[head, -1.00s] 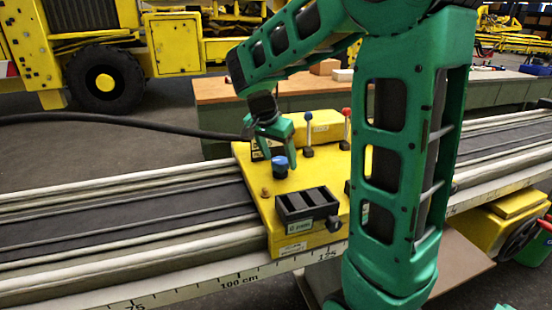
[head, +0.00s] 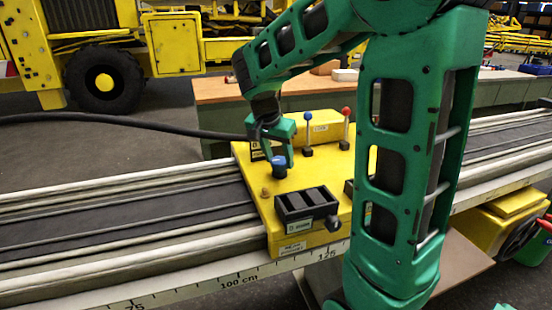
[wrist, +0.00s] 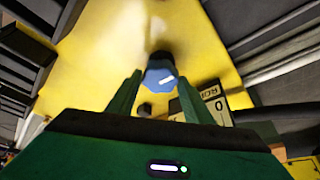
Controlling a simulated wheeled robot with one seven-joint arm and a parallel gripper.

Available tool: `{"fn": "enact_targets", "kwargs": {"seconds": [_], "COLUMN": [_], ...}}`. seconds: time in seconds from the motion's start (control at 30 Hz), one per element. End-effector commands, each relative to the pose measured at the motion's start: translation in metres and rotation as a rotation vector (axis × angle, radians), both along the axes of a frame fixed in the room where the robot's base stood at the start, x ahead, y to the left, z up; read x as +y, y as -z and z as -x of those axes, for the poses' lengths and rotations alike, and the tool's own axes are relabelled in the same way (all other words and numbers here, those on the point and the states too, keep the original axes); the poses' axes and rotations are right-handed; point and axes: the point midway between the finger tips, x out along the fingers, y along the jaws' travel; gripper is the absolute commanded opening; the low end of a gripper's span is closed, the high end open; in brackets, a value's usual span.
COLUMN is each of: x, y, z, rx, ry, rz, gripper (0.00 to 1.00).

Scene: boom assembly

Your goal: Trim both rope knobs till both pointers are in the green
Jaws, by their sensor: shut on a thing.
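A blue knob (head: 279,165) with a white mark on its top stands on the yellow carriage (head: 262,212). My gripper (head: 280,157) is over it from above. In the wrist view the blue knob (wrist: 160,75) sits between the two green fingertips (wrist: 159,82), and the gripper is shut on it. A label plate (wrist: 213,106) with a partly readable word and a 0 is beside the right finger. I cannot make out any pointer or green band. I cannot tell which other part is the second rope knob.
A blue-topped lever (head: 308,135) and a red-topped lever (head: 345,130) stand behind the knob. A black slotted box (head: 307,203) is in front, and a small brown knob (head: 265,192) is at left. A black hose (head: 120,118) runs in from the left.

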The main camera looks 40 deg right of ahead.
Motion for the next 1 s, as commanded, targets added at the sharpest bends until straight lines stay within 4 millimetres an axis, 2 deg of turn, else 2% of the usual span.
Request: {"fn": "enact_targets", "kwargs": {"seconds": [1.0], "x": [-0.0044], "y": [-0.0018], "z": [0.0018], "rx": [-0.007], "ry": [-0.925], "rz": [0.002], "gripper": [0.24]}}
